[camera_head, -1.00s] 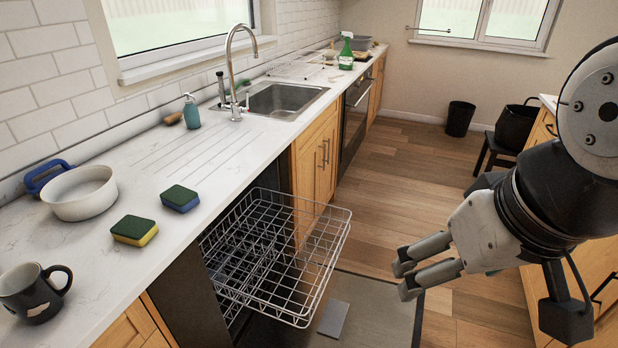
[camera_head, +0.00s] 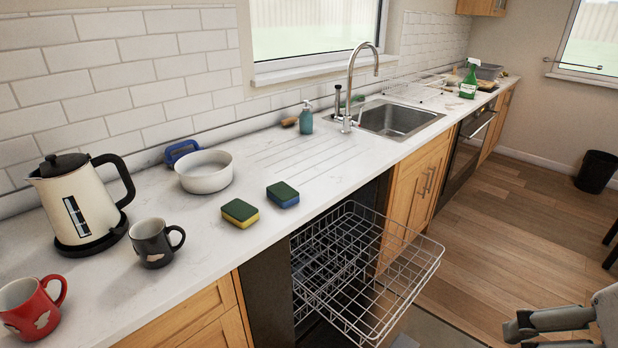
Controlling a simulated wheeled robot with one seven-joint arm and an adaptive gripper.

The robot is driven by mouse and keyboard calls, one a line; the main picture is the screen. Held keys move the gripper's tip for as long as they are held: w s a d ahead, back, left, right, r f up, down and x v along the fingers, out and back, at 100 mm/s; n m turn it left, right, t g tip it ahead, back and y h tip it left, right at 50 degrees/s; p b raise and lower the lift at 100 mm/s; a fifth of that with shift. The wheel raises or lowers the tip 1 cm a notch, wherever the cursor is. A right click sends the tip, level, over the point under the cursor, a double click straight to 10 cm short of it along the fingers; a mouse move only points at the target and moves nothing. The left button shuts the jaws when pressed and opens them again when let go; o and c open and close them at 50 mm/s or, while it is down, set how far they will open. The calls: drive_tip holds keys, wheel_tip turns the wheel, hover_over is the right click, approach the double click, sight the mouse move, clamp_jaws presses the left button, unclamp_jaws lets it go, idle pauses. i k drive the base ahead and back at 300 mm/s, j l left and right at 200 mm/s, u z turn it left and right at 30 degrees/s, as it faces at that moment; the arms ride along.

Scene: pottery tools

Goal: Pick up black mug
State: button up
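The black mug (camera_head: 153,244) stands upright on the white counter at the left, its handle pointing right. A pale patch shows low on its side. It stands just right of and in front of the cream kettle, and nothing covers it. My gripper (camera_head: 512,332) is at the bottom right corner, over the floor and far to the right of the mug. Its two fingers are apart with a gap between them, and nothing is seen in them. Part of it is cut off by the frame edge.
A red mug (camera_head: 30,309) and a kettle (camera_head: 80,203) flank the black mug. A white bowl (camera_head: 205,172) and two sponges (camera_head: 240,213) lie farther right. The pulled-out dishwasher rack (camera_head: 372,270) juts between counter and gripper.

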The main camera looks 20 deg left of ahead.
sight(161, 242)
drive_tip(key=i+j+u, duration=0.2)
drive_tip(key=j+u, duration=0.25)
drive_tip(key=i+j+u, duration=0.2)
drive_tip(key=u, duration=0.3)
drive_tip(key=i+j+u, duration=0.15)
drive_tip(key=i+u, duration=0.3)
drive_tip(key=k, duration=0.05)
